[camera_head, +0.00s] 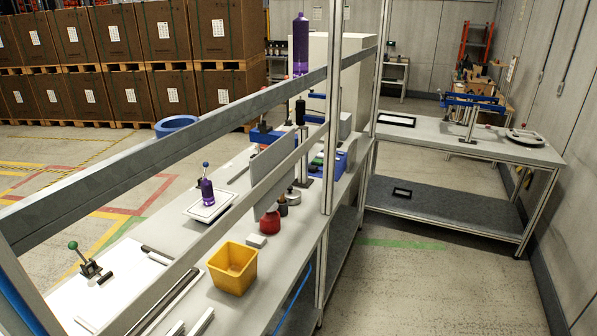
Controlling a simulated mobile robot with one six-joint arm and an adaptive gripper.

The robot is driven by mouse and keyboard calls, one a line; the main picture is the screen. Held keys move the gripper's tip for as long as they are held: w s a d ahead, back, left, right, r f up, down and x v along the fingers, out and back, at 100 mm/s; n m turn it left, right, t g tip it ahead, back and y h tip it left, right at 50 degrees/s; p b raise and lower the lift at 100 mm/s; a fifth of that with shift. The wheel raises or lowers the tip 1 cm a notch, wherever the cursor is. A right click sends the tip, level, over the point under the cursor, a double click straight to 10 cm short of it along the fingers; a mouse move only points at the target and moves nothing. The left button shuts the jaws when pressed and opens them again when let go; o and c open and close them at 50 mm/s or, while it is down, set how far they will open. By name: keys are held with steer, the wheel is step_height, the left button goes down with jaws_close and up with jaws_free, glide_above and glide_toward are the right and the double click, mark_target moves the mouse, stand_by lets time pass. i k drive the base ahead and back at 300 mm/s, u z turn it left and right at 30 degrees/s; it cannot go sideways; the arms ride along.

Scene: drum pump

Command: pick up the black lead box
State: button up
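I cannot tell for sure which thing is the black lead box. A small black open-topped, box-like thing (402,192) lies on the dark lower shelf of the right-hand table. A larger flat black-rimmed thing with a pale inside (396,120) lies on top of that table, near its left end. My gripper is not in this view, so where it is relative to these things does not show.
The left workbench (232,304) holds a yellow bin (233,267), a red round container (269,222) and a purple bottle (207,191). Metal rails and posts (333,110) cross in front. The right table (462,138) carries a blue fixture (472,101). Floor before it is clear.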

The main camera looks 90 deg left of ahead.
mark_target(312, 169)
steer(key=u, duration=2.15)
steer(key=i, duration=3.05)
